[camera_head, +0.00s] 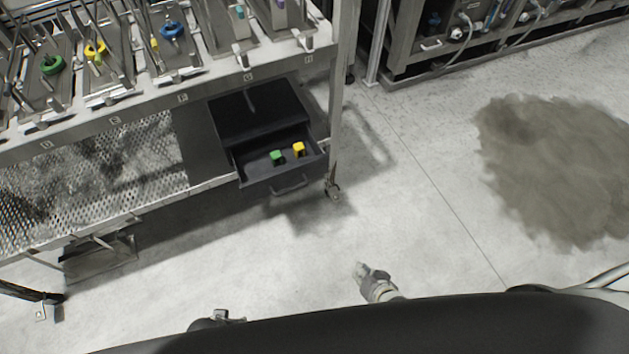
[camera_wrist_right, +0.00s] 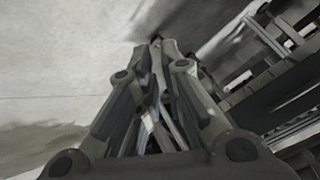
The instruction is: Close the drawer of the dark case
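The dark case (camera_head: 255,108) sits on the lower shelf of the metal rack, at its right end. Its drawer (camera_head: 258,174) is pulled open toward me, with a bar handle (camera_head: 290,187) on the front. A green block (camera_head: 277,157) and a yellow block (camera_head: 299,149) lie inside the drawer. My right gripper (camera_head: 361,268) is below and to the right of the drawer, apart from it. In the right wrist view its fingers (camera_wrist_right: 157,45) come together at the tips with nothing visible between them. A small part of my left arm or gripper (camera_head: 216,319) shows at the bottom edge.
The rack's upper shelf (camera_head: 150,95) carries trays with several tools and coloured rings. A rack leg (camera_head: 336,130) with a caster stands just right of the drawer. Another rack (camera_head: 430,65) is at the back right. The floor in front is clear, with a brown stain (camera_head: 560,165) at right.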

